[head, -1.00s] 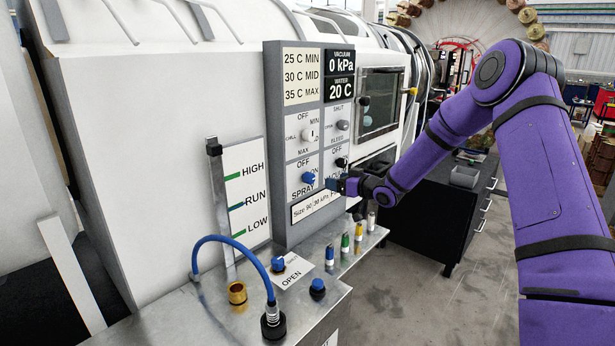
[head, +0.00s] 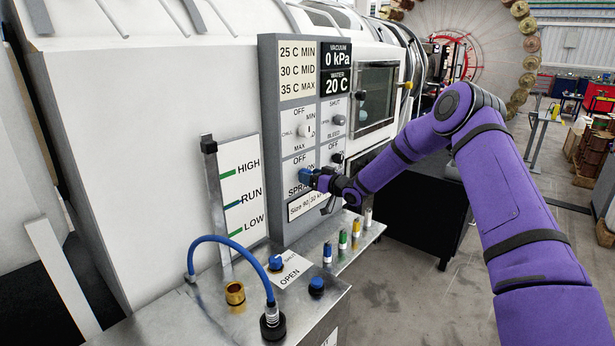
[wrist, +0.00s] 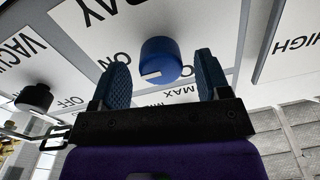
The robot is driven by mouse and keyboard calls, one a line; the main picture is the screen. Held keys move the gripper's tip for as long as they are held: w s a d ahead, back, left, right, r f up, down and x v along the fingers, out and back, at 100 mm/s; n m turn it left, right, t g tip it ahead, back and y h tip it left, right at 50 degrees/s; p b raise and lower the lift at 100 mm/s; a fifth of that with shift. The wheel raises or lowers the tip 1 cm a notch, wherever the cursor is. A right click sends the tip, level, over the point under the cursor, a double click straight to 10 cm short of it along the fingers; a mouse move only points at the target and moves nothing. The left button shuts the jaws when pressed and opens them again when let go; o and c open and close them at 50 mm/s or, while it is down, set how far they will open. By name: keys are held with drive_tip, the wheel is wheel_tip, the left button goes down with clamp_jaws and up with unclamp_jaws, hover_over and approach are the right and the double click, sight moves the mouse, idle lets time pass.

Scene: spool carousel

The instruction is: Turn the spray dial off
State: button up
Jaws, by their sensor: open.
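The spray dial (head: 304,175) is a blue knob low on the grey control panel (head: 268,150), partly covered by my gripper in the head view. In the wrist view, the blue dial (wrist: 160,58) sits between my two blue fingers, with visible space on both sides. A white mark shows on its lower-left edge. An "ON" label lies left of it, and "MAX" lettering below it. My gripper (head: 314,178) is open around the dial, apart from it on both sides; it also shows in the wrist view (wrist: 162,64).
A black knob (wrist: 34,98) is left of my fingers in the wrist view. A white chill knob (head: 306,131) is above the spray dial. Below the panel, a metal ledge carries several coloured valves, a blue button (head: 316,286) and a blue hose (head: 232,240).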

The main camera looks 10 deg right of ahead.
drive_tip(key=shift+x, duration=0.9)
drive_tip(key=c, duration=0.9)
drive_tip(key=shift+c, duration=0.2)
